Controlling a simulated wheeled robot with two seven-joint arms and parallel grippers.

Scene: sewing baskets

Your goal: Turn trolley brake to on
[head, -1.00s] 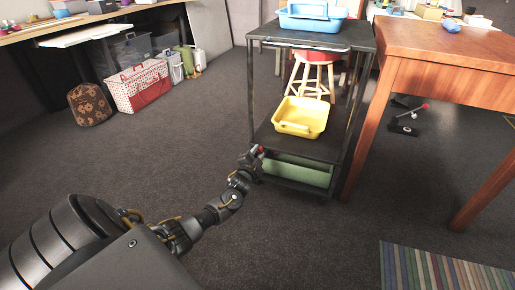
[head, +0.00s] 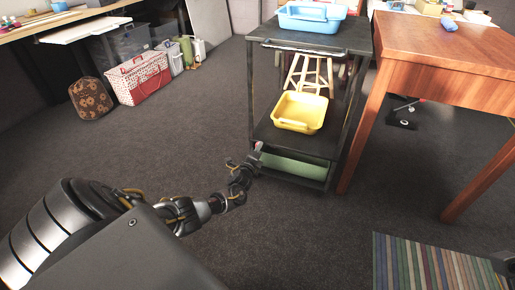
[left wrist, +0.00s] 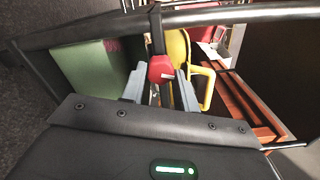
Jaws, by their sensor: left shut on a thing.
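The dark metal trolley (head: 312,40) stands at centre, with its handle bar along the near top edge. Its red-knobbed brake lever (left wrist: 160,69) shows in the left wrist view beside a dark bar of the frame. My left gripper (head: 257,152) is at the trolley's lower near-left corner. In the left wrist view my left gripper's grey fingers (left wrist: 161,86) are on either side of the red knob, shut on it. In the head view the knob is mostly hidden by the gripper. My right gripper cannot be made out.
The trolley holds a blue tray (head: 312,25) on top, a yellow tray (head: 300,126) in the middle and a green bin (head: 295,166) below. A wooden table (head: 440,75) stands close on the right. A striped rug (head: 440,262) lies front right. The floor at left is open.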

